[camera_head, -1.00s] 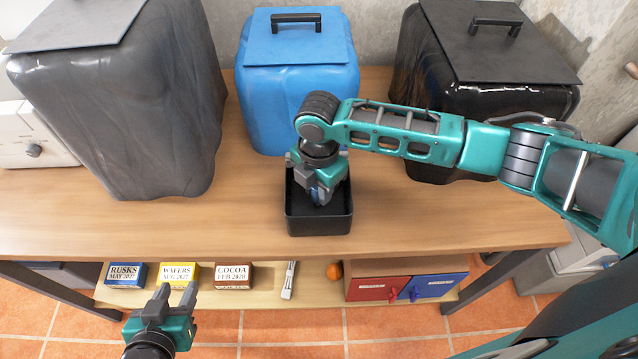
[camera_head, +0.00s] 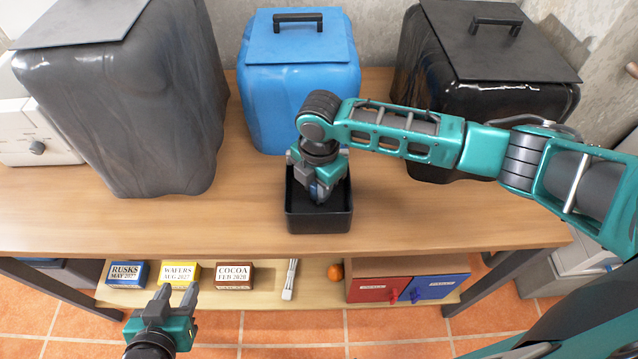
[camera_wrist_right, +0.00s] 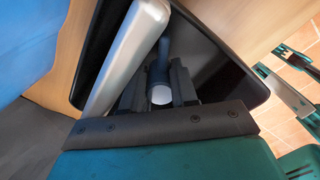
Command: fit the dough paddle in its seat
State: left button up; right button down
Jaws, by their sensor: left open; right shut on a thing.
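My right gripper (camera_head: 318,190) points down into a small black open tray (camera_head: 319,223) on the tabletop. In the right wrist view its fingers (camera_wrist_right: 160,85) close around a dark shaft with a pale round end (camera_wrist_right: 161,95), which I take to be the dough paddle. A silvery rounded bar (camera_wrist_right: 125,55) lies beside the fingers; I cannot tell whether it belongs to the paddle. The tray (camera_wrist_right: 215,65) surrounds them in that view. The paddle's lower part and its seat are hidden. My left gripper (camera_head: 176,292) is open and empty, in front of the table.
A grey covered form (camera_head: 130,110), a blue one (camera_head: 300,100) and a black one (camera_head: 485,100) stand behind the tray. Tabletop left of the tray is clear.

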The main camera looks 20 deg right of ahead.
jog(key=shift+s+d+f+g+p, duration=0.15)
jog(key=shift+s+g+p, duration=0.25)
jog(key=shift+p, duration=0.9)
jog(key=shift+r, duration=0.45)
jog(key=shift+w+r, duration=0.15)
jog(key=shift+r, duration=1.55)
jog(key=shift+r, duration=0.1)
